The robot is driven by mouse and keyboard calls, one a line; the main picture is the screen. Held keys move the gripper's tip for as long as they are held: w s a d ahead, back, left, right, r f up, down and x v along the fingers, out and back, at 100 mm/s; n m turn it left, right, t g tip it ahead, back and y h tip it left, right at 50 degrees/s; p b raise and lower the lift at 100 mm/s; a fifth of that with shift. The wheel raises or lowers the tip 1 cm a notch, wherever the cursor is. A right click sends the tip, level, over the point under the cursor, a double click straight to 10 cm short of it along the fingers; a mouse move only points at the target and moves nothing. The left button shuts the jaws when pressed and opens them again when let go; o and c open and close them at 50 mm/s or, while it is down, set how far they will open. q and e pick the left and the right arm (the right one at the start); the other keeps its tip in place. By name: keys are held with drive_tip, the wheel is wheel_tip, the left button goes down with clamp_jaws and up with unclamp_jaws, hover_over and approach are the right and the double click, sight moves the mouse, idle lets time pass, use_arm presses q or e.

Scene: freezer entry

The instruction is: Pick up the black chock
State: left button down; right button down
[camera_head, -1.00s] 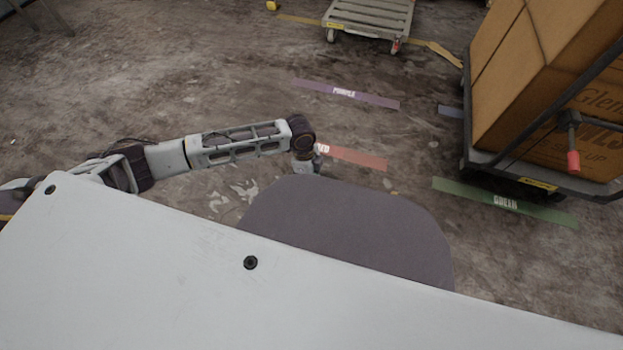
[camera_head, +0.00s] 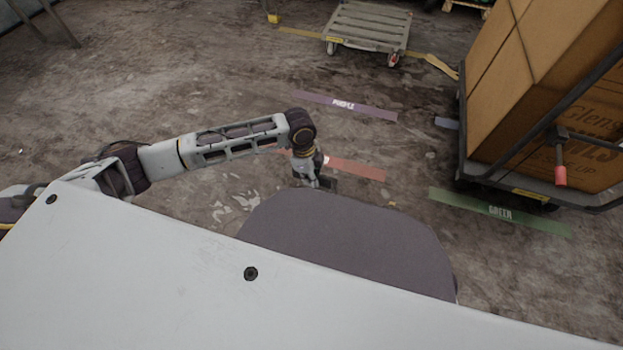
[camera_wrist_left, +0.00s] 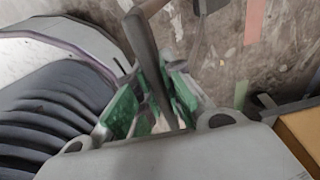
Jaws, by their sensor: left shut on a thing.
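My left gripper (camera_head: 318,184) is just beyond the far edge of my grey body. In the left wrist view, its green-padded fingers (camera_wrist_left: 153,103) are shut on the black chock (camera_wrist_left: 142,45), a dark bar-like piece running up between them. In the head view, a small dark part of the chock (camera_head: 328,182) shows beside the fingertips. The rest of it is hidden or too small to tell. My right gripper is not in view.
A cart with large cardboard boxes (camera_head: 520,95) stands at the right, by a green floor strip (camera_head: 500,211). A flat trolley (camera_head: 368,24) is at the back. Red (camera_head: 357,168) and purple (camera_head: 345,105) strips mark the floor. Open floor lies left and centre.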

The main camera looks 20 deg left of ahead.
use_arm(q)
drive_tip(key=shift+r, duration=0.5)
idle(0.4)
